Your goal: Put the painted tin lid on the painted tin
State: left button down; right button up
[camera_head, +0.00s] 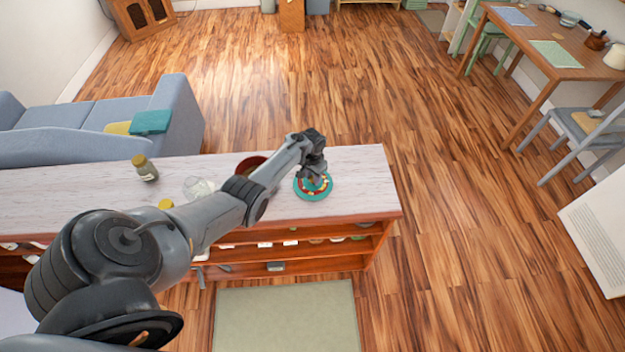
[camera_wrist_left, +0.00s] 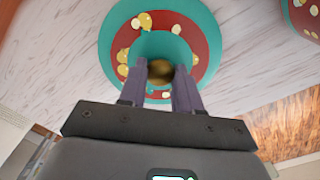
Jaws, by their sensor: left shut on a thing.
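The painted tin lid (camera_head: 314,193) is a round teal and red disc with yellow and cream spots, near the right end of the pale counter. In the left wrist view the lid (camera_wrist_left: 165,45) lies in front of the fingers. My left gripper (camera_wrist_left: 160,74) is shut on its brass-coloured knob. I cannot tell if the lid touches the counter. The painted tin (camera_head: 250,164) shows as a dark red round opening left of the lid, partly hidden by my left arm. Its red spotted side (camera_wrist_left: 305,16) shows at the top right of the left wrist view. My right gripper is out of view.
A clear glass jar (camera_head: 197,187) and a yellow-lidded jar (camera_head: 145,168) stand on the counter (camera_head: 60,190) to the left. Another yellow lid (camera_head: 166,204) shows beside my arm. The counter's right end is bare. Open shelves run below its front edge.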

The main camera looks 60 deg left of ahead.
pick_arm(q)
jog(key=shift+r+p, duration=0.35)
dwell(0.6)
jog(key=shift+r, duration=0.15)
jog(key=shift+r+p, duration=1.25)
jog(key=shift+p, duration=0.3)
jog(key=shift+r+p, duration=0.35)
jog(key=shift+p, duration=0.05)
jog(key=shift+r, duration=0.15)
